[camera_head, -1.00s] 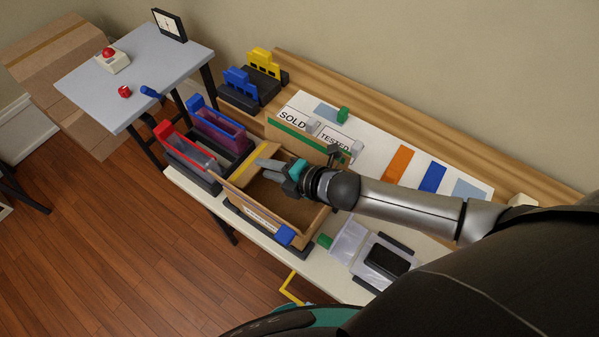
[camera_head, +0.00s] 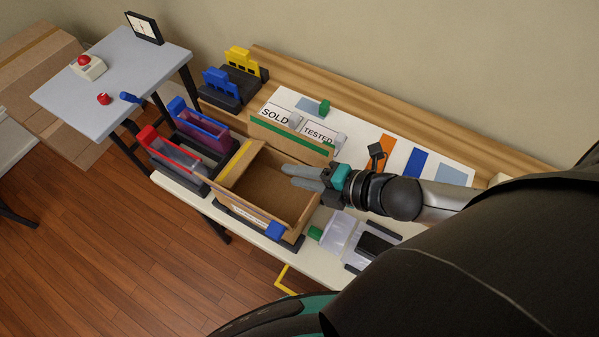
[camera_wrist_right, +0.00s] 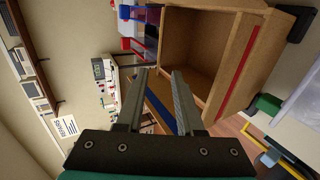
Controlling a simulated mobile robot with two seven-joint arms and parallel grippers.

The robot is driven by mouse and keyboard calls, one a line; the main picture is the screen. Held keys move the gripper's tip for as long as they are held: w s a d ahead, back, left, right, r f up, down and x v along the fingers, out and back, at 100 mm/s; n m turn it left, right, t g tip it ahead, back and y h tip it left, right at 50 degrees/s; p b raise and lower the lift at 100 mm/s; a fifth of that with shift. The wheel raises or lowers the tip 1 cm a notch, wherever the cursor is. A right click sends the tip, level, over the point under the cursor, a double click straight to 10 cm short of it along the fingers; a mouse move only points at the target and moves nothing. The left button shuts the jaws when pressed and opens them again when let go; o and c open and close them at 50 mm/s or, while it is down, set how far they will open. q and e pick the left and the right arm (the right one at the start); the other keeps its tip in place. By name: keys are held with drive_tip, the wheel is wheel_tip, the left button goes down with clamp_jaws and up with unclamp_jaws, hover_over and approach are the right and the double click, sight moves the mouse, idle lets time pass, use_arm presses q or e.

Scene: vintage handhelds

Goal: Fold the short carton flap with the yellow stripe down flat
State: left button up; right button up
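The open cardboard carton (camera_head: 268,187) stands on the bench in the head view; its hollow interior shows there and in the wrist view (camera_wrist_right: 190,42). The short flap with the yellow stripe (camera_head: 236,160) is at the carton's left end; its exact angle is hard to tell. A long flap with a green stripe (camera_head: 290,140) stands up at the back. A red-striped flap (camera_wrist_right: 240,72) shows in the wrist view. My right gripper (camera_head: 292,177) is over the carton's right side, apart from the yellow-striped flap. Its fingers (camera_wrist_right: 158,100) are apart and empty. My left gripper is out of view.
Red (camera_head: 170,155) and blue-purple (camera_head: 203,128) holders stand close to the carton's left. SOLD (camera_head: 275,115) and TESTED (camera_head: 319,132) cards are behind it. A clear case (camera_head: 345,232) lies at right. A grey side table (camera_head: 115,75) with a red button is far left.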

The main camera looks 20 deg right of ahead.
sight(248, 162)
drive_tip(key=shift+c, duration=0.3)
